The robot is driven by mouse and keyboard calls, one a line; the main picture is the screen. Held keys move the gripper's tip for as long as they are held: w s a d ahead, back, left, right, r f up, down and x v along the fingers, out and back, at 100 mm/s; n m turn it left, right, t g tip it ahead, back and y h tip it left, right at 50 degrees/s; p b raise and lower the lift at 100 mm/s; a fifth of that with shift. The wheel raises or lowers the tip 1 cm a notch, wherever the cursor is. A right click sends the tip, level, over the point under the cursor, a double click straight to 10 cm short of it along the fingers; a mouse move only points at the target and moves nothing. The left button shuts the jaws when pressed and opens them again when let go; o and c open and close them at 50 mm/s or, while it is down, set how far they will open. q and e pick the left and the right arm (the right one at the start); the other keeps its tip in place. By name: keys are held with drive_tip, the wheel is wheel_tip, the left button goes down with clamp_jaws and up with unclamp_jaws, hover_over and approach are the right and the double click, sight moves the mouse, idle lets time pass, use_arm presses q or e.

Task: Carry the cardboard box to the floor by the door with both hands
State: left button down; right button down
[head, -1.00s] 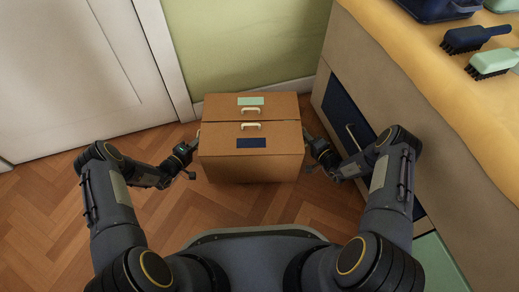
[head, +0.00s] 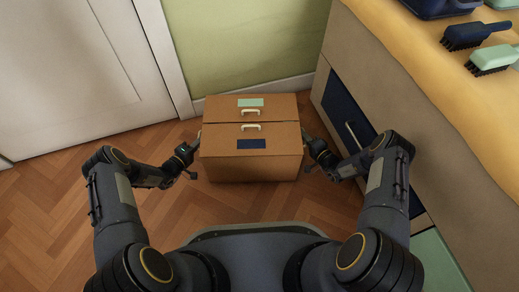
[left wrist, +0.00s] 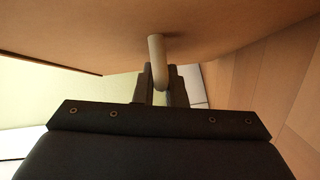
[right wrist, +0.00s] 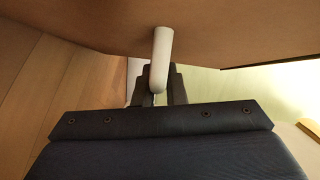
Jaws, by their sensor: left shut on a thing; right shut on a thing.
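The brown cardboard box (head: 250,168) is in the middle of the head view, level, with two pale handles, a mint label and a navy label on its top. My left gripper (head: 195,148) is at its left side and my right gripper (head: 308,146) at its right side. In the left wrist view a pale side handle (left wrist: 156,55) sits between the jaws. In the right wrist view the other side handle (right wrist: 161,55) is between the jaws. The box is low by the wall; whether its underside touches the floor (head: 80,215) is hidden.
A white door (head: 75,70) stands at the left, with its frame beside the green wall (head: 240,40) behind the box. A cabinet (head: 385,100) with a navy drawer and brushes on its yellow top is close on the right. Floor at the left is clear.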

use_arm(q)
drive_tip(key=shift+w+a+f, duration=0.1)
drive_tip(key=shift+a+f, duration=0.05)
drive_tip(key=shift+f, duration=0.5)
use_arm(e)
drive_tip(key=shift+w+d+f, duration=0.1)
drive_tip(key=shift+w+f, duration=0.05)
drive_tip(key=shift+f, duration=0.45)
use_arm(q)
drive_tip(key=c, duration=1.8)
unclamp_jaws()
drive_tip(key=shift+f, duration=0.1)
use_arm(e)
drive_tip(key=c, duration=1.8)
unclamp_jaws()
drive_tip(key=shift+f, duration=0.15)
use_arm(q)
drive_tip(key=o, duration=0.3)
use_arm(e)
drive_tip(key=o, duration=0.3)
use_arm(q)
drive_tip(key=o, duration=0.8)
drive_tip(key=v, duration=1.2)
